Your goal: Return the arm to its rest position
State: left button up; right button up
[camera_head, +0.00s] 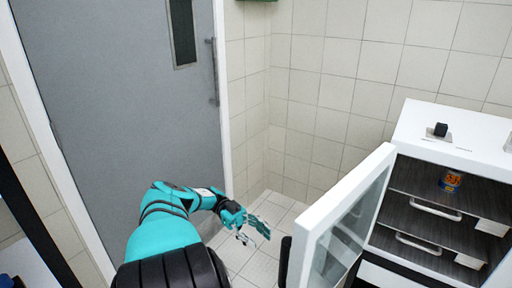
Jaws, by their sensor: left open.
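My left arm, teal with black joints, reaches from the bottom of the head view toward the middle. My left gripper (256,230) is at its end, open and empty, over the tiled floor. It is to the left of the open white cabinet door (338,222) and apart from it as far as I can see. My right gripper is not in view.
A white cabinet (408,132) stands at the right with its door swung open. Inside are dark shelves with handles (435,209) and a small orange and blue can (451,181). A grey door (125,110) is at the left. Tiled floor (272,212) shows in the corner.

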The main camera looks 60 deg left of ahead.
pick_arm(q)
jog(key=shift+a, duration=0.2)
dwell(0.6)
jog(key=w+d+f+n+t+y+p, duration=0.1)
jog(key=w+d+f+n+t+y, duration=0.25)
jog(key=f, duration=0.55)
jog(key=w+d+f+n+t+y, duration=0.2)
jog(key=w+f+t+y, duration=0.15)
jog(key=f, duration=0.55)
jog(key=s+d+f+n+g+y+p, duration=0.1)
jog(key=s+d+f+n+y, duration=0.2)
jog(key=f, duration=0.5)
jog(key=s+d+f+n+g+y+p, duration=0.1)
jog(key=s+d+f+y, duration=0.2)
jog(key=f, duration=0.5)
jog(key=s+d+f+n+g+y, duration=0.1)
jog(key=s+d+f+g, duration=0.3)
jog(key=s+d, duration=0.5)
jog(key=s+d+f+n+g+y, duration=0.1)
jog(key=s+d+f+g+y, duration=0.2)
jog(key=s+d+f, duration=0.6)
jog(key=s+g, duration=0.2)
jog(key=s, duration=0.2)
jog(key=shift+f+g+p, duration=0.3)
jog(key=shift+p, duration=0.05)
jog(key=shift+w+n, duration=0.1)
jog(key=shift+n, duration=0.15)
